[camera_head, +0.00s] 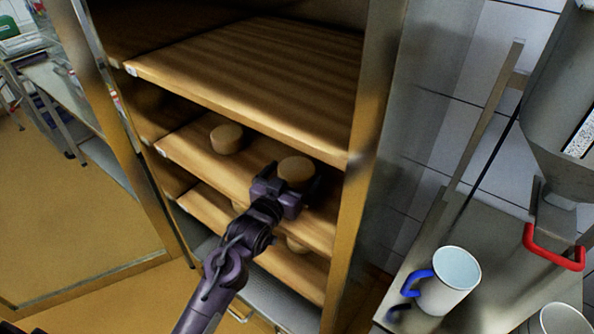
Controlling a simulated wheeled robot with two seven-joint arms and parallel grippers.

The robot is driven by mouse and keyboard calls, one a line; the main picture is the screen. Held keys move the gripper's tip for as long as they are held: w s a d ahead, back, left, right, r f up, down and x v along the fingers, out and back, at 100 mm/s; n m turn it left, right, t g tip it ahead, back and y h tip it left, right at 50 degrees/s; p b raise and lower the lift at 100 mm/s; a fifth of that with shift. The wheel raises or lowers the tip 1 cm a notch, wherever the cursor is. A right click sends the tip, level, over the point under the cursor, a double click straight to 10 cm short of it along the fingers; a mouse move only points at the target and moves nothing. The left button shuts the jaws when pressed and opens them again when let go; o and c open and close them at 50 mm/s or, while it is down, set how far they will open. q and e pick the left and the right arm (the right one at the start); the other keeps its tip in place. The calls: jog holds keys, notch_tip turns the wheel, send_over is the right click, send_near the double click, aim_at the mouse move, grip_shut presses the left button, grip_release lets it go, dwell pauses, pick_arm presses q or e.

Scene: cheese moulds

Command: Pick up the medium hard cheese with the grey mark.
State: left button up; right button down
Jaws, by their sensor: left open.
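A round tan cheese (296,169) sits on the middle wooden shelf (185,143), toward its right side. My left gripper (287,186) is open at the near side of this cheese, and its body hides the cheese's lower front. I cannot tell whether the fingers touch it. A second round cheese (226,138) stands on the same shelf to the left, clear of the gripper. Another cheese (297,244) is partly hidden behind my arm on the lower shelf. No grey mark can be made out on any cheese. My right gripper is not in view.
The upper shelf (250,65) is empty and close above the middle one. The cabinet's right post (360,150) stands beside the gripper. A white mug with a blue handle (453,280) stands on the metal counter at right, below a steel vessel with a red handle (553,250).

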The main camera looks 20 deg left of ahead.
pick_arm(q)
jog(key=c, duration=0.8)
jog(key=shift+c, duration=0.3)
jog(key=shift+r, duration=0.15)
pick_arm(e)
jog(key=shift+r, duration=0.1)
